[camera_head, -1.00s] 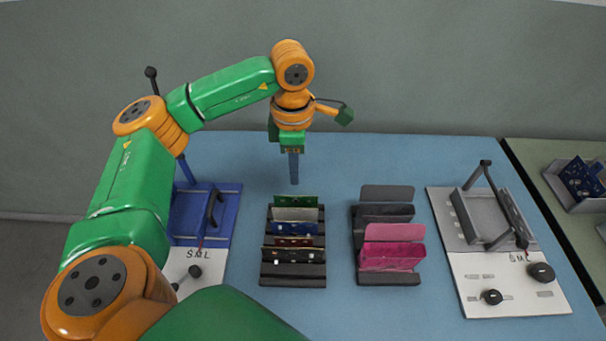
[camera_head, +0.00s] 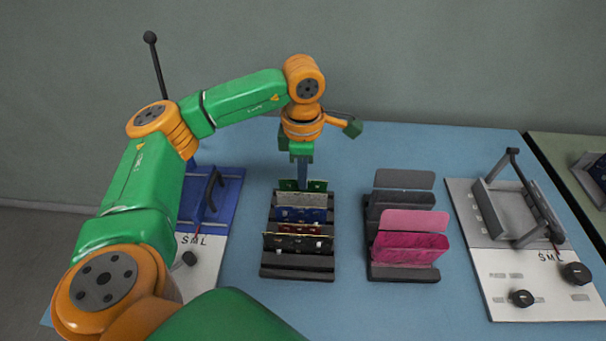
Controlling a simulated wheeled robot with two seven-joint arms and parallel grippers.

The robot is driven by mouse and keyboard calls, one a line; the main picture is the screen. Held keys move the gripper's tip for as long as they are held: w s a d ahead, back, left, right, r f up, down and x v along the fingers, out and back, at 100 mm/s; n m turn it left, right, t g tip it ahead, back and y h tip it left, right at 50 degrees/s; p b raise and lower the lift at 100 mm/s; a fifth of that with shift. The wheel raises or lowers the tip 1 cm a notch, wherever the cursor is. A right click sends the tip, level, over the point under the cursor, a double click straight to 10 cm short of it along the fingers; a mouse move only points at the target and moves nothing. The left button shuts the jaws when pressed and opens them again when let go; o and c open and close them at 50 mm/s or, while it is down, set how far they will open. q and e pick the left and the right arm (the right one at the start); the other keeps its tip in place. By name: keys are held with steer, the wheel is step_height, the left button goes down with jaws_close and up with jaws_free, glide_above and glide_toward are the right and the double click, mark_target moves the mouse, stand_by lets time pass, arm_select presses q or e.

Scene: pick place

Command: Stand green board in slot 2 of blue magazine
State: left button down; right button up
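The green board (camera_head: 318,186) stands upright at the back of the dark rack (camera_head: 299,274), behind several other boards. My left gripper (camera_head: 302,184) points straight down with its tips at the green board's top edge. The view is too small to tell whether the fingers are open or shut on it. The blue magazine (camera_head: 228,190) stands left of the rack, behind a white panel lettered S M L. My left arm hides much of it, and its slots cannot be made out. My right gripper does not show.
The rack also holds a pale, a blue, a red and a black board. A second rack (camera_head: 402,276) with grey and pink plates stands to the right. Further right is a grey magazine (camera_head: 470,208) with a white knob panel. Blue tabletop shows between them.

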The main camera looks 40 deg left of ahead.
arm_select(q)
steer(key=shift+r+p, duration=3)
steer(key=shift+r, duration=0.6)
steer(key=shift+f, duration=0.1)
